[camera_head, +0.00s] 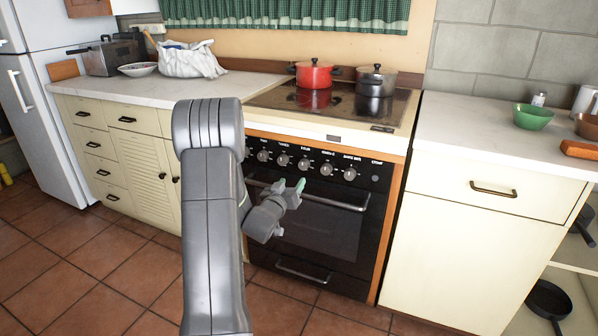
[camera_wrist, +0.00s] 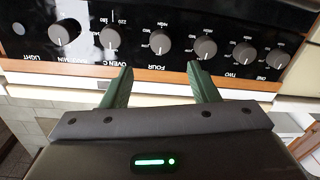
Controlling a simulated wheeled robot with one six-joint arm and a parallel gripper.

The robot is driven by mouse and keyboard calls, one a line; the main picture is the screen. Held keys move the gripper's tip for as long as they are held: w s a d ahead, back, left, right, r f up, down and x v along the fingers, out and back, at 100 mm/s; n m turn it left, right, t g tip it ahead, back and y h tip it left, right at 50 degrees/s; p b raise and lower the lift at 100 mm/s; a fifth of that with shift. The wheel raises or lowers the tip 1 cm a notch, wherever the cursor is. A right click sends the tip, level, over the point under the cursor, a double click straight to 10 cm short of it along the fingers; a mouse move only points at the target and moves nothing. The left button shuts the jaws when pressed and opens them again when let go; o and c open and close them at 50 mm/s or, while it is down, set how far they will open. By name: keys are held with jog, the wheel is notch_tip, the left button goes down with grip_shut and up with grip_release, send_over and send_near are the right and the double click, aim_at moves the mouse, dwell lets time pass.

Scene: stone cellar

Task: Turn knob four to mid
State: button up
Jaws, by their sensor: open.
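The wrist view shows the cooker's control panel upside down. Knob four (camera_wrist: 160,42), grey and round with a pale pointer mark, sits above the word FOUR. Knob four lies ahead of the gap between the fingertips, with no contact visible. In the head view my gripper (camera_head: 297,187) is just below the knob row, in front of the oven door. The knob's exact setting is hard to read.
Similar knobs flank knob four: the oven knob (camera_wrist: 110,38) and knob three (camera_wrist: 205,48). The oven handle (camera_head: 330,199) runs below the panel. A red pot (camera_head: 314,73) and a steel pot (camera_head: 376,80) stand on the hob. Counters flank the cooker.

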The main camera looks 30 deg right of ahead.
aim_at(303, 167)
jog(key=x, duration=1)
jog(key=shift+w+d+f+b, duration=0.1)
jog(key=shift+d+b, duration=0.05)
jog(key=shift+b, duration=0.15)
jog(key=c, duration=1)
jog(key=shift+o, duration=0.2)
